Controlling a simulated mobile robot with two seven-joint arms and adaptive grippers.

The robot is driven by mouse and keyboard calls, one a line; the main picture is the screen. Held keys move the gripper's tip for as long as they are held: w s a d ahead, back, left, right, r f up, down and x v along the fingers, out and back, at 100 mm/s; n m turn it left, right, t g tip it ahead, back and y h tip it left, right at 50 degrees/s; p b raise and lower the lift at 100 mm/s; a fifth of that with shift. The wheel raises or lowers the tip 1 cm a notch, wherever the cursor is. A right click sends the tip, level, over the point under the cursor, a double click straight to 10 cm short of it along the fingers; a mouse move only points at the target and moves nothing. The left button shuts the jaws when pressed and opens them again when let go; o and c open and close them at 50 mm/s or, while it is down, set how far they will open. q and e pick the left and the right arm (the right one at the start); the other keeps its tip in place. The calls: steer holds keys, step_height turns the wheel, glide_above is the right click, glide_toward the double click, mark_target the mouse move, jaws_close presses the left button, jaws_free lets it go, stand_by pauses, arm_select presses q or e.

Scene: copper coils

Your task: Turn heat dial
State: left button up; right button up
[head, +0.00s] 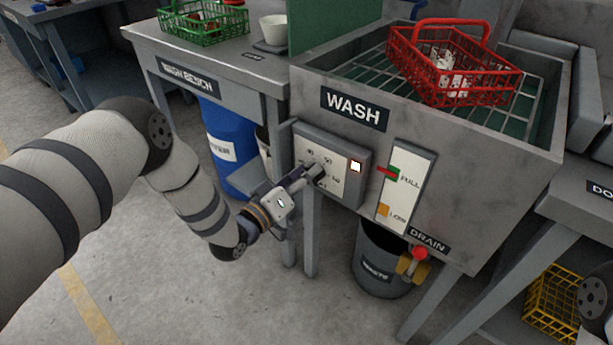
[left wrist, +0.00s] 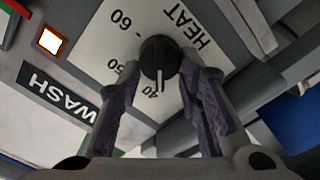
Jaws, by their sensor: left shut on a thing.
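The heat dial (left wrist: 157,52) is a round black knob with a white pointer line, on a pale plate marked HEAT, in the left wrist view. The pointer faces the number 40; 50 and 60 also show. My left gripper (left wrist: 160,78) has its purple-grey fingers on either side of the knob and is shut on it. In the head view my left gripper (head: 316,174) reaches the control box (head: 303,149) on the front of the wash tank, and it hides the dial there. My right gripper is out of view.
A lit square lamp (head: 355,166) sits on the box. Right of it is a FULL/LOW level gauge (head: 412,165), then a red-knobbed drain valve (head: 419,253) above a waste bin (head: 378,271). A red basket (head: 455,85) rests on the tank rack. A blue barrel (head: 226,135) stands left.

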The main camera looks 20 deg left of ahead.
arm_select(q)
steer(key=shift+a+f+n+b, duration=0.2)
steer(key=shift+n+b, duration=0.55)
steer(key=shift+n, duration=1.5)
steer(key=shift+d+f+n+b, duration=0.2)
steer(key=shift+n+b, duration=0.5)
steer(key=shift+n, duration=1.55)
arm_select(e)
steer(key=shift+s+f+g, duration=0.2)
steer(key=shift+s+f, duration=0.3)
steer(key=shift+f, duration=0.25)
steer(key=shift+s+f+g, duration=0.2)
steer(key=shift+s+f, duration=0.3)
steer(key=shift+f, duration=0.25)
arm_select(q)
steer(key=o, duration=1.1)
steer(key=shift+a, duration=0.1)
steer(key=shift+c, duration=0.2)
steer(key=v, duration=1.2)
